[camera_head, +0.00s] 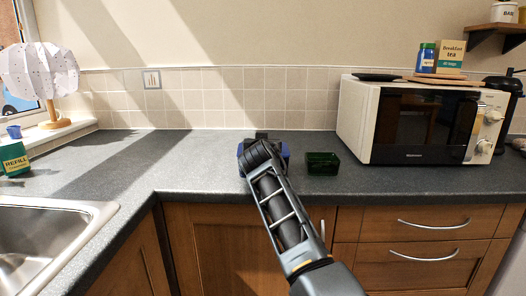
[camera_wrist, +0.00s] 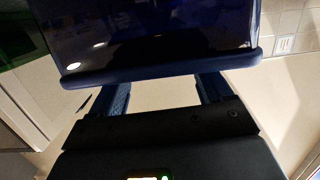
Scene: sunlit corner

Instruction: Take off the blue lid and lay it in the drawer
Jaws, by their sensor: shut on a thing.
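In the head view my gripper (camera_head: 264,146) is over the counter beside the green box, and my arm hides most of what it holds. Blue edges (camera_head: 285,152) of the lid show on either side of it. In the wrist view the lid's blue rim (camera_wrist: 160,69) crosses in front of a dark, glossy blue surface. My gripper's two fingers (camera_wrist: 163,90) reach up to this rim and are shut on the lid. Whether the lid is clear of anything beneath it cannot be told. The drawers (camera_head: 430,216) at the lower right look shut, with curved metal handles.
A dark green box (camera_head: 322,164) stands close to the right of my gripper. A white microwave (camera_head: 410,122) fills the right of the counter, with a blue jar (camera_head: 426,58) and tea box (camera_head: 449,56) on top. A sink (camera_head: 45,235) lies left. The left counter is largely clear.

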